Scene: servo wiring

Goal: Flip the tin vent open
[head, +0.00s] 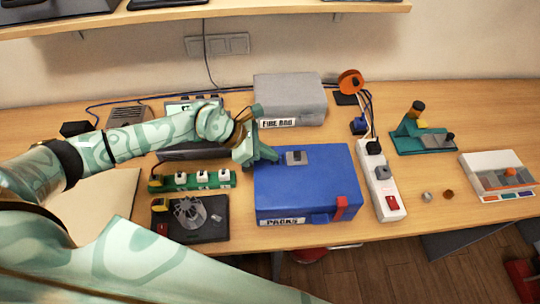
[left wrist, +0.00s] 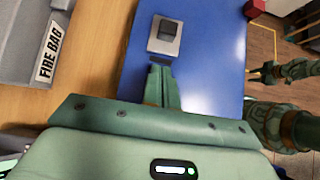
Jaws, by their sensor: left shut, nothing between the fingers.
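The blue tin (head: 305,185), labelled PACKS, lies on the desk with a red clasp (head: 341,207) at its front right. A small grey vent (head: 296,157) sits on the lid near its back edge; it also shows in the left wrist view (left wrist: 165,36) as a grey frame with a darker panel. I cannot tell how far the panel is tilted. My left gripper (head: 274,155) is shut and empty, just left of the vent. In the left wrist view its fingertips (left wrist: 160,66) are over the blue lid, close to the vent's near edge.
A grey fire bag (head: 290,100) stands behind the tin. A white power strip (head: 381,185) with cables lies close on its right. A green servo strip (head: 195,180) and a black fan unit (head: 190,220) are on the left. The desk's front edge is near the tin.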

